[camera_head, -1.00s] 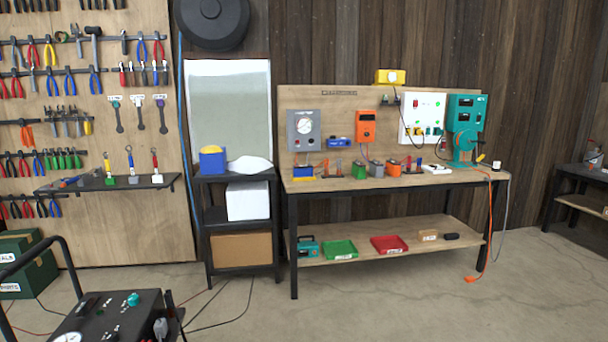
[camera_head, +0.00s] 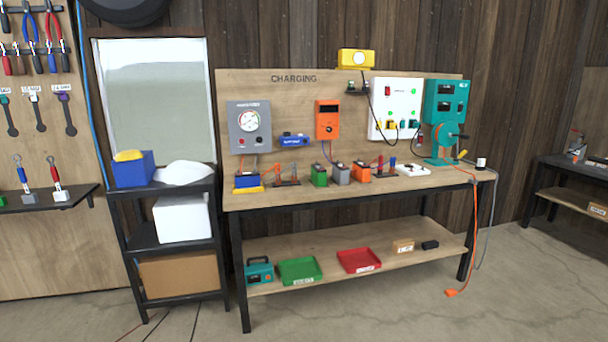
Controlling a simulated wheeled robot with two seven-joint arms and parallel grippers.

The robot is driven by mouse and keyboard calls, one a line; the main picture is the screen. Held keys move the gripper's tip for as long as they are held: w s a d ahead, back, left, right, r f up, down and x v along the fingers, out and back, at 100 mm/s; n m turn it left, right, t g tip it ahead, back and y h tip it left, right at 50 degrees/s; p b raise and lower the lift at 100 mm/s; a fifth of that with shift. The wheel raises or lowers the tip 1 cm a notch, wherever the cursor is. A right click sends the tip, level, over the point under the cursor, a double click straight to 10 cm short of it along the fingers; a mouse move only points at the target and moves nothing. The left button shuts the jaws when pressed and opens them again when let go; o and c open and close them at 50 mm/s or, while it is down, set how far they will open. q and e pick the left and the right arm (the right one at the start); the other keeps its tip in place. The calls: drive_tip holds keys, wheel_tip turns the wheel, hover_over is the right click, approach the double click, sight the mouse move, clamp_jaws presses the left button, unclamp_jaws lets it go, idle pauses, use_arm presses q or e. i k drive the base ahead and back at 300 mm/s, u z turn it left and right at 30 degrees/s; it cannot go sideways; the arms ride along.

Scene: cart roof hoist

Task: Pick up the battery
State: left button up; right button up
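Several small box-shaped items that look like batteries stand in a row on the charging bench top (camera_head: 410,182). There is a blue one (camera_head: 247,181) at the left, a green one (camera_head: 319,176), a grey one (camera_head: 340,175) and an orange one (camera_head: 361,172) near the middle. Which of them the task means, I cannot tell. They stand upright and apart from any gripper. Neither of my grippers shows in the head view.
A black shelf (camera_head: 135,237) with a blue bin (camera_head: 133,172) and boxes stands left of the bench. Green (camera_head: 299,270) and red (camera_head: 359,260) trays sit on the lower shelf. An orange cord (camera_head: 476,235) hangs at the bench's right. The floor in front is clear.

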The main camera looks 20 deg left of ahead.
sight(251, 179)
drive_tip(key=u, duration=0.05)
drive_tip(key=i, duration=1.25)
drive_tip(key=u, duration=0.35)
